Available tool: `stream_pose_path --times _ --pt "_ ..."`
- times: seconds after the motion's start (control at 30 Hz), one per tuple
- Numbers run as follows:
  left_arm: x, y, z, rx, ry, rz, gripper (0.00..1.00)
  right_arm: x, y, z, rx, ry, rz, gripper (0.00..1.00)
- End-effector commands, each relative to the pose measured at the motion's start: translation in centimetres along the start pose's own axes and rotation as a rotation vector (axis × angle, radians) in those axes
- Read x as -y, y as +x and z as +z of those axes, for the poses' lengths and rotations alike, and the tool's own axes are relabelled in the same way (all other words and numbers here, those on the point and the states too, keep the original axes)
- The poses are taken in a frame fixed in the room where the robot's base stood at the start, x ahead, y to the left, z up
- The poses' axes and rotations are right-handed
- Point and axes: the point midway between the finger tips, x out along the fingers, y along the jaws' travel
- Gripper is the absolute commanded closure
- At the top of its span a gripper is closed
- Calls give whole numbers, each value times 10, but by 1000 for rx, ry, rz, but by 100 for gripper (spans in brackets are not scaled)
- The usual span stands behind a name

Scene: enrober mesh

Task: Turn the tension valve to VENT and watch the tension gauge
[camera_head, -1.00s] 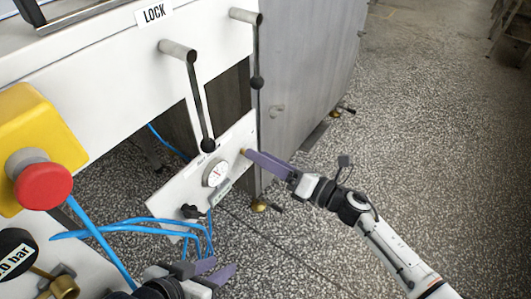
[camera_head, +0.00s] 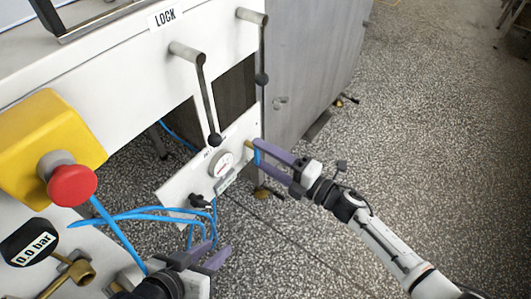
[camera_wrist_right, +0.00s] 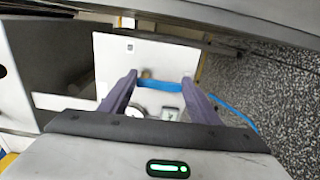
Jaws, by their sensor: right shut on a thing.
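The white panel (camera_head: 175,188) low on the machine carries a small round tension gauge (camera_head: 222,163); its reading is too small to tell. A brass valve fitting (camera_head: 249,144) is at the panel's right edge, with a blue lever (camera_head: 257,156) beside it. My right gripper (camera_head: 258,153) is at this lever. In the right wrist view the blue lever (camera_wrist_right: 160,85) spans between the purple fingers of my right gripper (camera_wrist_right: 155,88), which are shut on it. No VENT marking is readable. My left gripper (camera_head: 220,253) is at the bottom, fingers apart and empty.
Two crank handles (camera_head: 205,95) (camera_head: 262,45) hang above the panel. Blue hoses (camera_head: 140,215) run near my left gripper. The floor at right is clear.

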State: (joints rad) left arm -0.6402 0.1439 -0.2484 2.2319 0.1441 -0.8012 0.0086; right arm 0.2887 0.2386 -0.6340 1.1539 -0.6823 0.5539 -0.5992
Motion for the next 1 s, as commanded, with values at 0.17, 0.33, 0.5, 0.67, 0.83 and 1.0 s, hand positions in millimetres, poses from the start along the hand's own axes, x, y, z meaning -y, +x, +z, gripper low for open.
stream_pose_path --times 0.17,0.33,0.5,0.67,0.83,1.0 --pt "0 -2 0 -3 -1 -2 69 0 0 0 2 29 0 66" --pt "0 -2 0 -3 0 -3 69 1 0 0 2 35 0 66" --pt "1 -2 0 -2 2 -3 69 1 -1 0 2 35 0 66" --pt "1 -2 1 -1 5 -3 69 1 -1 0 2 34 -1 29" --pt "1 -2 1 -1 6 -3 69 0 0 0 1 32 0 25" --pt "1 -2 0 -2 7 -3 69 0 -2 0 1 31 -1 25"
